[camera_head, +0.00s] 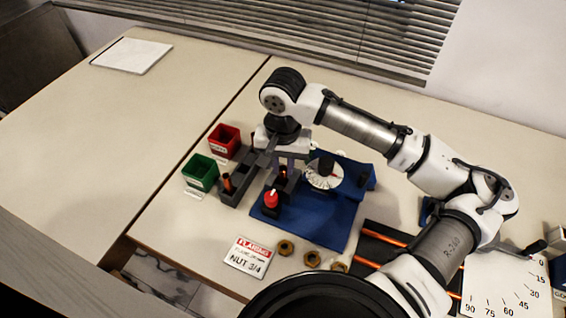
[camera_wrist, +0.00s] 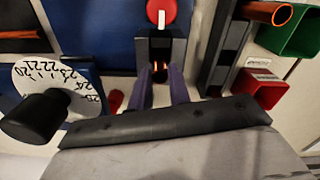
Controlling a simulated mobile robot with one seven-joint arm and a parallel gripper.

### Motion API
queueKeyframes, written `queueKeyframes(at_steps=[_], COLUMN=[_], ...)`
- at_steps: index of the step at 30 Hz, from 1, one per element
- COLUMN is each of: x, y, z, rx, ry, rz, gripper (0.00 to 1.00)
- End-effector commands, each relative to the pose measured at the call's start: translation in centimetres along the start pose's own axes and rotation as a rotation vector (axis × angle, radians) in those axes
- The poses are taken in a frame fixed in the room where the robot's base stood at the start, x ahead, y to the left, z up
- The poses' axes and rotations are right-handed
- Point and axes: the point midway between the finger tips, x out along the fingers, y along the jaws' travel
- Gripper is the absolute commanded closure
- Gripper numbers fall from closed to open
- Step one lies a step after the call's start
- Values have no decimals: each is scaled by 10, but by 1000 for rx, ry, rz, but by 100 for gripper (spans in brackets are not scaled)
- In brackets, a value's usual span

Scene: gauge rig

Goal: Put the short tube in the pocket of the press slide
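The dark press (camera_head: 272,210) with a red knob stands on the blue mat. Its slide (camera_wrist: 158,45) shows in the wrist view, just below the red knob (camera_wrist: 160,10). A copper-coloured short tube (camera_wrist: 160,69) shows as a small orange edge with a dark middle at the slide's pocket; how deep it sits is hard to tell. My gripper (camera_wrist: 160,80) is low over the slide, its two purple fingers apart on either side of the tube, with slight gaps. In the head view my gripper (camera_head: 289,163) hides part of the slide.
A dark rack (camera_head: 240,185) holding a copper tube (camera_head: 227,183) stands left of the press, beside red (camera_head: 224,138) and green (camera_head: 200,172) bins. A numbered dial (camera_head: 323,172) is close on the right. Brass nuts (camera_head: 286,248) lie in front; the left table is mostly clear.

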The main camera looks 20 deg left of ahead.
Motion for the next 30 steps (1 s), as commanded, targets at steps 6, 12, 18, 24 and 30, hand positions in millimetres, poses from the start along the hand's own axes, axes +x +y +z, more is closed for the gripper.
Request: queueKeyframes(at_steps=[6,12,18,24,30], x=[0,-1,-1,0,0], y=[0,0,-1,-1,-1], z=[0,1,3,4,3], rx=[0,0,0,0,0], ry=[0,0,-1,-1,0], rz=[0,0,0,1,1], gripper=[100,100,100,100,75])
